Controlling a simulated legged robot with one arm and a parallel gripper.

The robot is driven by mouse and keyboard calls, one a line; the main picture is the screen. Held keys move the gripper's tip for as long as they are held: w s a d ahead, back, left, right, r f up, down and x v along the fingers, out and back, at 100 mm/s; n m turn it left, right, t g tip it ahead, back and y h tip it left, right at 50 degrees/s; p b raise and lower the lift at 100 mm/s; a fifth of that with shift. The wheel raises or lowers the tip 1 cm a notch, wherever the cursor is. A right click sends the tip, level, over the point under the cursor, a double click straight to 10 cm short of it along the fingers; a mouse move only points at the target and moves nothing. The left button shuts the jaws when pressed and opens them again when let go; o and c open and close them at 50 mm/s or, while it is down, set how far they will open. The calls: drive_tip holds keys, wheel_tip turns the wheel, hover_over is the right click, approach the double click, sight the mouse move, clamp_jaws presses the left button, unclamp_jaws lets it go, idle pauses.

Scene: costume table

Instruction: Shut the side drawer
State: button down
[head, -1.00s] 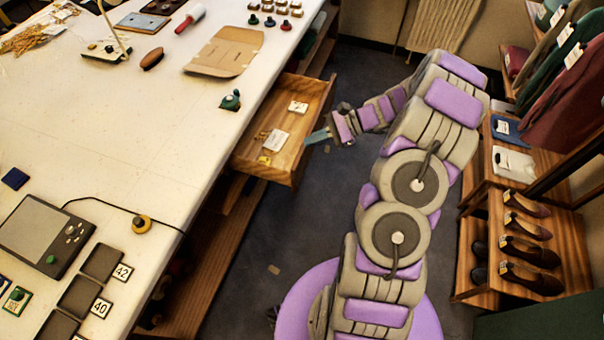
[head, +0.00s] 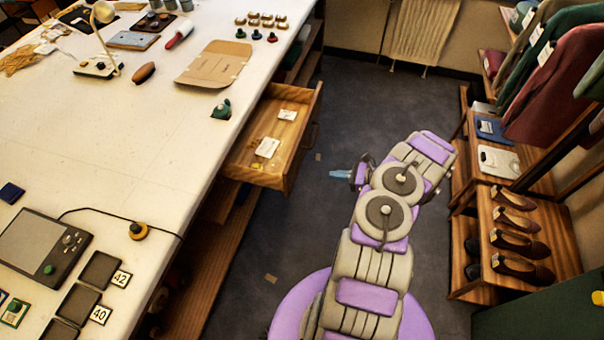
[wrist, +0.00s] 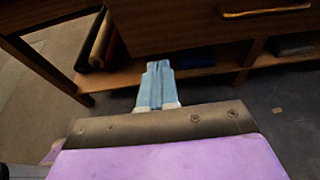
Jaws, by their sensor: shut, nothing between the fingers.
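The wooden side drawer (head: 290,160) sticks out open from the right side of the white-topped table in the head view. Small cards and a few yellow bits lie inside it. My gripper (head: 340,174) is to the right of the drawer and apart from it, with its pale blue fingers pointing left toward the table. In the wrist view my gripper (wrist: 158,72) shows its blue fingers together, with nothing between them. A wooden front with a brass handle (wrist: 265,10) shows at the top right of the wrist view; I cannot tell whether it belongs to the same drawer.
The table (head: 120,170) holds a flattened cardboard piece (head: 215,63), a lamp, a grey device (head: 42,245) and small pieces. A wooden shoe rack (head: 500,255) and hanging clothes stand at right. The dark floor between is mostly clear. A low shelf (wrist: 200,70) runs under the table.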

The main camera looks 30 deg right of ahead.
drive_tip(key=b, duration=0.2)
approach(294, 172)
drive_tip(key=x, duration=0.2)
drive_tip(key=f+x, duration=0.1)
drive_tip(key=x, duration=0.2)
drive_tip(key=shift+s+d, duration=0.1)
drive_tip(key=shift+d, duration=0.1)
drive_tip(key=shift+w+a+b, duration=0.35)
drive_tip(key=shift+w, duration=0.25)
drive_tip(key=shift+w+a, duration=0.15)
drive_tip(key=shift+w+a, duration=0.1)
